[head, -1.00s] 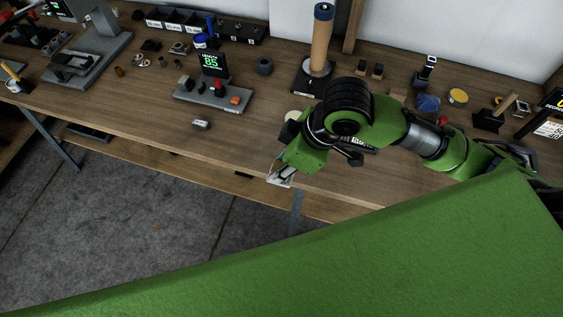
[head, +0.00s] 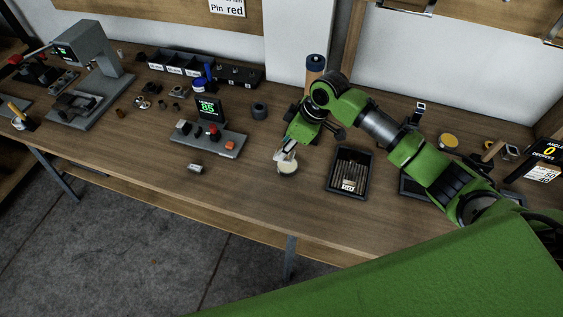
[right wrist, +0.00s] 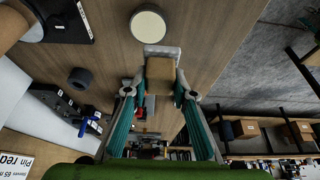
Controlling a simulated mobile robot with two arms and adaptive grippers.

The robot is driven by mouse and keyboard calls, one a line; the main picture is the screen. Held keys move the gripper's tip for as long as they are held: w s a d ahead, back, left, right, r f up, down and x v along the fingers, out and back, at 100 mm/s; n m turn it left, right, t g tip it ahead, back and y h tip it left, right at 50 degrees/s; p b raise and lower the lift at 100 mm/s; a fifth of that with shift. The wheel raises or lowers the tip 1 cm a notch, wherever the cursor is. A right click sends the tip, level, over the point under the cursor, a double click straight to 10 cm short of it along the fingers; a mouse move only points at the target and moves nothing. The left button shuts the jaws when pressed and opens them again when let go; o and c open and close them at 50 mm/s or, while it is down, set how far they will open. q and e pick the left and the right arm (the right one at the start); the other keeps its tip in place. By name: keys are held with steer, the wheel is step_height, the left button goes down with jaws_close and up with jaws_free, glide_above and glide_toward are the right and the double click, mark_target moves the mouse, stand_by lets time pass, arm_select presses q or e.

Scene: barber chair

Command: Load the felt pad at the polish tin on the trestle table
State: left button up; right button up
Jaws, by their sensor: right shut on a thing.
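My right gripper (head: 285,157) comes in from the right of the head view. In the right wrist view, the right gripper (right wrist: 155,92) is shut on a tan block with a pale grey face, which looks like the felt pad (right wrist: 162,52). A round tin with a cream top and dark rim, which looks like the polish tin (right wrist: 148,23), lies just beyond the pad. In the head view, the polish tin (head: 288,168) stands on the trestle table (head: 235,185) right by the fingertips. I cannot tell whether pad and tin touch. My left gripper is not in view.
A black tray of thin rods (head: 347,172) lies right of the tin. A grey fixture with a green display (head: 208,138) and a small metal cylinder (head: 195,168) are to the left. A dark ring (head: 259,110) sits behind. The table front is clear.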

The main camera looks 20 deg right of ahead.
mark_target(288, 157)
steer(key=shift+w+d+f, duration=0.2)
steer(key=shift+w+d, duration=0.45)
steer(key=shift+w, duration=0.25)
step_height(288, 157, down, 6)
steer(key=b, duration=0.6)
steer(key=shift+w+d+f+b, duration=0.1)
steer(key=shift+d+b, duration=0.05)
steer(key=shift+b, duration=0.15)
steer(key=shift+f, duration=0.5)
steer(key=shift+f, duration=0.1)
stand_by(1.9)
steer(key=shift+p, duration=0.35)
step_height(288, 157, up, 7)
steer(key=p, duration=0.7)
